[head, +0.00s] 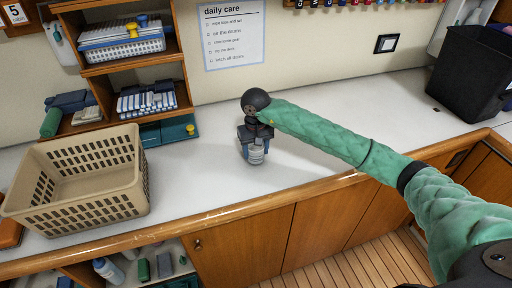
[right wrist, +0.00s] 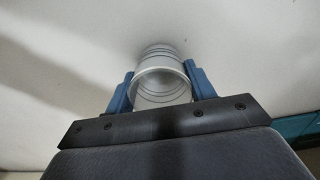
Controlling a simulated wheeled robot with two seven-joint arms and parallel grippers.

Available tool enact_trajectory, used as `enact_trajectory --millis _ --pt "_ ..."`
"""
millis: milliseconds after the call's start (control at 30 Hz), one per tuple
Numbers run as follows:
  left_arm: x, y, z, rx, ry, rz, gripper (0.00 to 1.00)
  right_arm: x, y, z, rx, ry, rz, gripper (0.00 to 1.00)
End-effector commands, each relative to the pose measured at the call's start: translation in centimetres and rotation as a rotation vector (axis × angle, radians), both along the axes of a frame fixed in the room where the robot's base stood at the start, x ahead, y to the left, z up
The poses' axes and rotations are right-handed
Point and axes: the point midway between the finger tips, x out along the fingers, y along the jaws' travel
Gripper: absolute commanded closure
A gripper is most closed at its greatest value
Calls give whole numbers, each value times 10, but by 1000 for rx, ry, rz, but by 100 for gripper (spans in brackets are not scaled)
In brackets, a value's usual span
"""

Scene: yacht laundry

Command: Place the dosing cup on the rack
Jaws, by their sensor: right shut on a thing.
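The dosing cup (head: 256,155) is a small translucent grey cup with dark ring lines. My right gripper (head: 255,152) is shut on it, above or at the white counter in the middle of the head view. In the right wrist view the cup (right wrist: 162,75) sits between the two blue fingers of the gripper (right wrist: 160,88), its open rim facing the camera. Whether its base touches the counter I cannot tell. No rack is clearly identifiable; a wooden shelf unit (head: 82,71) stands at the back left. My left gripper is not in view.
A beige laundry basket (head: 140,160) stands on the counter (head: 330,115) at the left. A black bin (head: 470,70) stands at the back right. A teal box (head: 178,130) is by the shelf. The counter around my right gripper is clear.

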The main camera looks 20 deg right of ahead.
Motion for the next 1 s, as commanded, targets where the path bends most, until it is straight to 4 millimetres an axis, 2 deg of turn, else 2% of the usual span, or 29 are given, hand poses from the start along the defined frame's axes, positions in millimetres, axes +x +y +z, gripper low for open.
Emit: enact_trajectory --millis 200,700,733,833,1000 --pt "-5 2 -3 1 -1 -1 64 0 0 -5 0 -1 -1 69" --pt "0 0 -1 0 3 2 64 0 0 -8 0 -1 0 69" --pt "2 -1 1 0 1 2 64 0 0 -8 0 -1 0 44" --pt "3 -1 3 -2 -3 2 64 0 0 -7 0 -1 0 24" --pt "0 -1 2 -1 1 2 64 0 0 -7 0 -1 -1 24"
